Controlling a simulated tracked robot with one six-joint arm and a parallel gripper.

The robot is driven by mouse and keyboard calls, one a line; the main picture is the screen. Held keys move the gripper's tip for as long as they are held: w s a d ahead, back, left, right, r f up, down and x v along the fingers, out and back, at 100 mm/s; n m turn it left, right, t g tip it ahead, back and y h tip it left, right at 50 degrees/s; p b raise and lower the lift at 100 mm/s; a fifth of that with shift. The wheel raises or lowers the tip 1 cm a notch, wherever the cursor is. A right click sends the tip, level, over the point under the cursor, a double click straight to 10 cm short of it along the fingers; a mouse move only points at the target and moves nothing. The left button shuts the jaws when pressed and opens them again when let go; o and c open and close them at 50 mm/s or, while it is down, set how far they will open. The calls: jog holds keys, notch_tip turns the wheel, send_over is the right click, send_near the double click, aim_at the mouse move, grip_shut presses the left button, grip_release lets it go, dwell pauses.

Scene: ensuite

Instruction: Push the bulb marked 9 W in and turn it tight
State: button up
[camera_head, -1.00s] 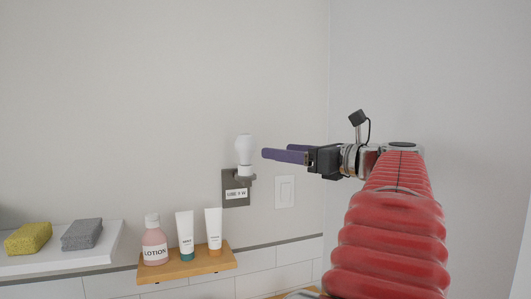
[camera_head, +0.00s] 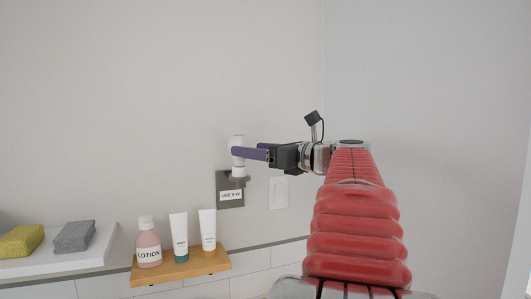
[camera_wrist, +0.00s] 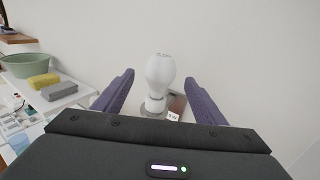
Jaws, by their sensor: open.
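A white bulb (camera_wrist: 160,72) stands upright in a wall holder (camera_head: 238,178) with a dark grey back plate (camera_head: 229,201). A label on the plate (camera_head: 230,195) seems to read "USE 9 W" in the head view, though it is small. My gripper (camera_head: 236,153) has purple fingers and reaches in from the right at the bulb's height. In the wrist view my gripper (camera_wrist: 160,92) is open, with one finger on each side of the bulb and a gap on both sides. In the head view a finger hides the bulb's middle.
A wooden shelf (camera_head: 148,280) below left holds a lotion bottle (camera_head: 149,245) and two tubes (camera_head: 208,231). A switch plate (camera_head: 279,192) is right of the holder. A white shelf (camera_head: 60,262) at far left holds two sponges. The wall above is clear.

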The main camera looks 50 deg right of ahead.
aim_at(239, 163)
jog(key=w, duration=0.5)
jog(key=shift+w, duration=0.35)
jog(key=shift+c, duration=0.4)
jog(key=c, duration=1.1)
jog(key=shift+c, duration=0.2)
jog(key=shift+m+h, duration=0.3)
jog(key=shift+h, duration=0.1)
jog(key=shift+a+m+h, duration=0.1)
jog(key=shift+m+h, duration=0.4)
jog(key=shift+h, duration=0.3)
jog(key=shift+m+g+h, duration=0.6)
jog(key=shift+m+h, duration=0.6)
jog(key=shift+h, duration=0.6)
